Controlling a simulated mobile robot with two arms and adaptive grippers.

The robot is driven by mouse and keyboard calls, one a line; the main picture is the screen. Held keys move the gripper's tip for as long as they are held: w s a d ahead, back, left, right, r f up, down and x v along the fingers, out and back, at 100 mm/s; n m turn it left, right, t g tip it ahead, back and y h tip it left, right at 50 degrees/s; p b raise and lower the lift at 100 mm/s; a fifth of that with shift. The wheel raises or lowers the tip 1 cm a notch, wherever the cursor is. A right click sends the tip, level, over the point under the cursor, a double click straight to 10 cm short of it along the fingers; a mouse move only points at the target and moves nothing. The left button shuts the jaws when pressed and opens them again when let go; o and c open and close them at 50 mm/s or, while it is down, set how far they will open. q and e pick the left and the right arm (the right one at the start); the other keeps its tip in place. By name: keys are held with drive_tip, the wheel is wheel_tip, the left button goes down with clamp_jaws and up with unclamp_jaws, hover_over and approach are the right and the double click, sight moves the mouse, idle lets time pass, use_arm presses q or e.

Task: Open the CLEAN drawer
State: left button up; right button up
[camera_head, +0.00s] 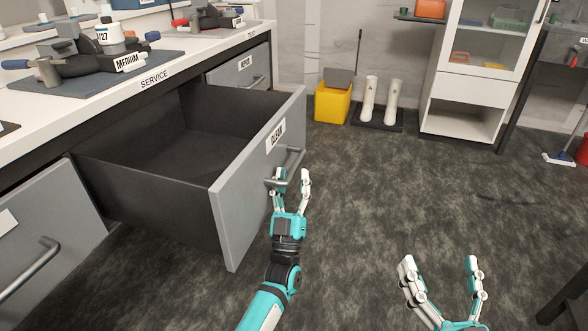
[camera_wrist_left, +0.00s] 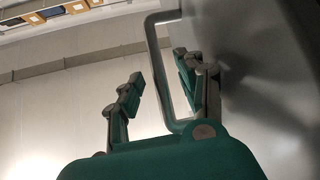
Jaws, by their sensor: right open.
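The CLEAN drawer (camera_head: 236,200) is pulled well out from the bench, and its dark inside looks empty. Its grey front carries a CLEAN label (camera_head: 275,136) and a metal bar handle (camera_head: 293,160). My left gripper (camera_head: 292,181) is at this handle, with its fingers apart. In the left wrist view the handle (camera_wrist_left: 156,62) passes between the parted fingers of the left gripper (camera_wrist_left: 158,75), nearer the right-hand finger. Whether a finger touches the bar is unclear. My right gripper (camera_head: 441,278) is open and empty over the floor, to the right.
Another drawer (camera_head: 40,240) is at the near left, and a REFER-like labelled drawer (camera_head: 240,70) lies beyond. The bench top (camera_head: 190,68) holds tools on mats. A yellow bin (camera_head: 332,103), white boots (camera_head: 380,100) and a cabinet (camera_head: 470,88) stand behind. The middle floor is clear.

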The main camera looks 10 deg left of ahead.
use_arm(q)
drive_tip(key=v, duration=0.9)
drive_tip(key=shift+s+f, duration=0.1)
drive_tip(key=shift+s, duration=0.05)
